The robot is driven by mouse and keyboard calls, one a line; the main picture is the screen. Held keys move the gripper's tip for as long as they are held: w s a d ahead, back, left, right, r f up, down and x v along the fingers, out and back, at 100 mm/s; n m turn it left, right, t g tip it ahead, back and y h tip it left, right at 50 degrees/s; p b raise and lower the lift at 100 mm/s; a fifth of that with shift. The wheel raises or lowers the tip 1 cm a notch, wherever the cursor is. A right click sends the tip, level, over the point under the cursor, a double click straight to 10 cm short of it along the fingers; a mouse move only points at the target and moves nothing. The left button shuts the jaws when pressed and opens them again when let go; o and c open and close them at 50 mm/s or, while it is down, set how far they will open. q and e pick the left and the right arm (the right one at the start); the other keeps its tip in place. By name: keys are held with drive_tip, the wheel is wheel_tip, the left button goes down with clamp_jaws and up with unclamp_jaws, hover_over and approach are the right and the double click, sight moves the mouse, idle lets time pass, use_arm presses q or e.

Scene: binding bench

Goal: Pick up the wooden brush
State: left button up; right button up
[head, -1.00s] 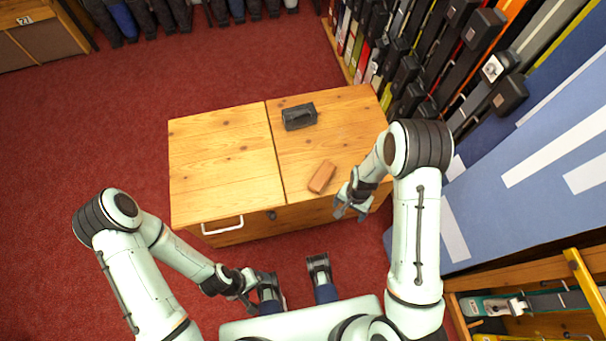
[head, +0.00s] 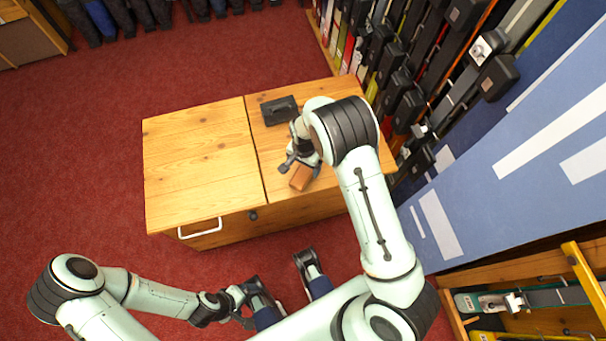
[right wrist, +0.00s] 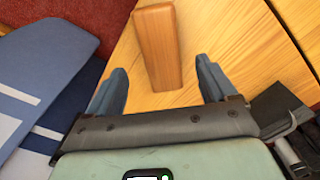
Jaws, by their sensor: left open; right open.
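The wooden brush (head: 301,177) is a small reddish-brown block lying on the right half of the wooden bench top (head: 200,165). In the right wrist view the brush (right wrist: 158,48) lies ahead of and between the fingers, with a gap on both sides. My right gripper (head: 299,163) is open and empty, above and beside the brush, and hides part of it in the head view. Its two fingers show in the right wrist view (right wrist: 160,88). My left gripper (head: 243,306) is open and low in front of the bench, well away from the brush.
A dark grey handled block (head: 279,110) stands near the back of the bench. A white handle (head: 200,229) is on the bench's front side. A rack of skis (head: 420,80) and a blue panel (head: 530,150) stand on the right. The bench's left half is clear.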

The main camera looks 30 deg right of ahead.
sight(304, 172)
wheel_tip(304, 172, down, 6)
drive_tip(key=shift+w+f+b, duration=0.1)
drive_tip(key=shift+f+b, duration=0.15)
drive_tip(key=shift+b, duration=0.45)
drive_tip(key=shift+r, duration=0.1)
drive_tip(key=c, duration=1.1)
